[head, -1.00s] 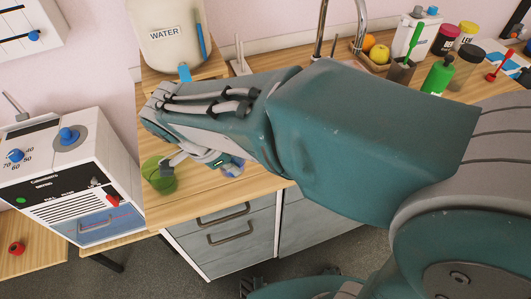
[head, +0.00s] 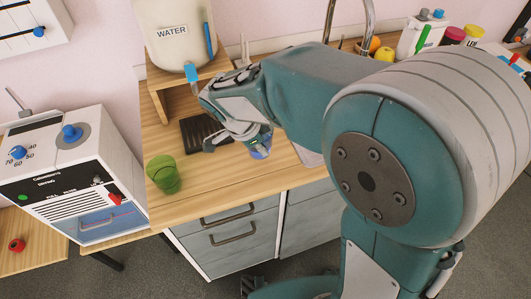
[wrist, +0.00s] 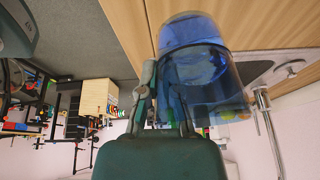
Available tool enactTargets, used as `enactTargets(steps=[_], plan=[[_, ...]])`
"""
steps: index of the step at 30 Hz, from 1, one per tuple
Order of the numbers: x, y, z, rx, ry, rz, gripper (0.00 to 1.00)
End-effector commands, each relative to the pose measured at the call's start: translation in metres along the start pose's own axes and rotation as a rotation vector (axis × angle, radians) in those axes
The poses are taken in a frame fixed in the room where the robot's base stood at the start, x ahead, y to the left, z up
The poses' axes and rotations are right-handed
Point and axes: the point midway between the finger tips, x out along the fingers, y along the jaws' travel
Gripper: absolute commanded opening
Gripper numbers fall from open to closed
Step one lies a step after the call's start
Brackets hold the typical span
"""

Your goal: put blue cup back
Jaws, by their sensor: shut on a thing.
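The see-through blue cup (head: 261,149) is in my gripper (head: 236,148), near the middle of the head view. In the wrist view the cup (wrist: 200,70) is large, in front of the fingers. My gripper (wrist: 165,95) is shut on it, one finger at its left side and another showing through the blue wall. In the head view the cup is partly hidden behind the fingers and is over the counter's front part. I cannot tell whether it touches the counter.
A green cup (head: 163,174) stands on the wooden counter (head: 215,178) to the left. A dark ribbed mat or rack (head: 196,131) lies behind it. A water tank (head: 172,35) with a blue tap stands on a wooden stand. A white machine (head: 70,165) is at the left.

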Motion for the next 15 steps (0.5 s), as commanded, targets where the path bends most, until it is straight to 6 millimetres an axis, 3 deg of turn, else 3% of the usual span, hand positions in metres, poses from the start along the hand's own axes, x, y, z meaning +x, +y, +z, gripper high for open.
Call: enactTargets(steps=[7,12,15], plan=[[0.026,-0.008,-0.007,0.001,-0.004,0.002,0.00],[0.046,-0.006,0.002,0.001,-0.005,0.000,0.00],[0.048,-0.007,0.005,0.001,-0.004,-0.002,0.00]])
